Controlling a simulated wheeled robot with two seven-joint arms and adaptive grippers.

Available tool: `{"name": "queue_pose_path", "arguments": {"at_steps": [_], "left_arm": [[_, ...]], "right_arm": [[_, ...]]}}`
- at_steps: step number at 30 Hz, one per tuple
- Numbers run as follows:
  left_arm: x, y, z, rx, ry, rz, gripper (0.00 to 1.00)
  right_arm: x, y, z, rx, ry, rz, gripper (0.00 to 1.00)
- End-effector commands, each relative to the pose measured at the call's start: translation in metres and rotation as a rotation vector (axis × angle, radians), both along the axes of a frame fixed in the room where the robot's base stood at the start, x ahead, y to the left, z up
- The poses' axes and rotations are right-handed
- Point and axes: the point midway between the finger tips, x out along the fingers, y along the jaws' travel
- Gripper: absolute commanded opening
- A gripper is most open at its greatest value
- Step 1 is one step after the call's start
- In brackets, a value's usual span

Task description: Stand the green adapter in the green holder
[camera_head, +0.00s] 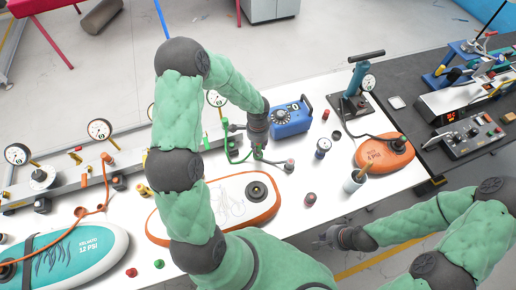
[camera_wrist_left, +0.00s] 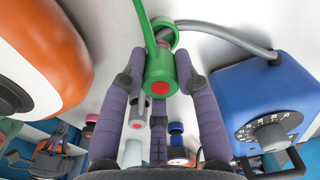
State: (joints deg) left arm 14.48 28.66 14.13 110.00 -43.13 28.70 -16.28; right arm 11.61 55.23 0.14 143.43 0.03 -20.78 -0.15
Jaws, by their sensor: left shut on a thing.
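My left gripper (camera_head: 257,150) is low over the white table, left of the blue pump box.
The blue pump box (camera_head: 291,120) stands close to the right of the left gripper, with a grey hose (camera_wrist_left: 225,38). An orange-rimmed board (camera_head: 215,208) lies in front.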

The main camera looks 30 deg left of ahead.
Motion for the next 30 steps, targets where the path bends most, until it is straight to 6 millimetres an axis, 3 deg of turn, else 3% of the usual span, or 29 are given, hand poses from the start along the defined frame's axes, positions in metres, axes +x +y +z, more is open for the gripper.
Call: {"name": "queue_pose_path", "arguments": {"at_steps": [7,20,21,22,23,30], "left_arm": [[0.002,0.001,-0.032,-0.001,0.002,0.000,0.03],[0.002,0.001,-0.038,0.000,0.000,0.000,0.03],[0.002,0.001,-0.037,0.000,0.001,0.000,0.43],[0.002,0.001,-0.037,0.000,0.001,0.000,0.51],[0.002,0.001,-0.037,0.000,0.001,0.000,0.55],[0.002,0.001,-0.036,0.000,0.001,0.000,0.55]], "right_arm": [[0.000,0.000,-0.006,0.000,0.000,0.000,0.00],[0.000,0.000,-0.010,0.000,0.000,0.000,0.00],[0.000,0.000,-0.009,0.000,0.000,0.000,0.00],[0.000,0.000,-0.009,0.000,0.000,0.000,0.00],[0.000,0.000,-0.008,0.000,0.000,0.000,0.00],[0.000,0.000,-0.008,0.000,0.000,0.000,0.00]]}}
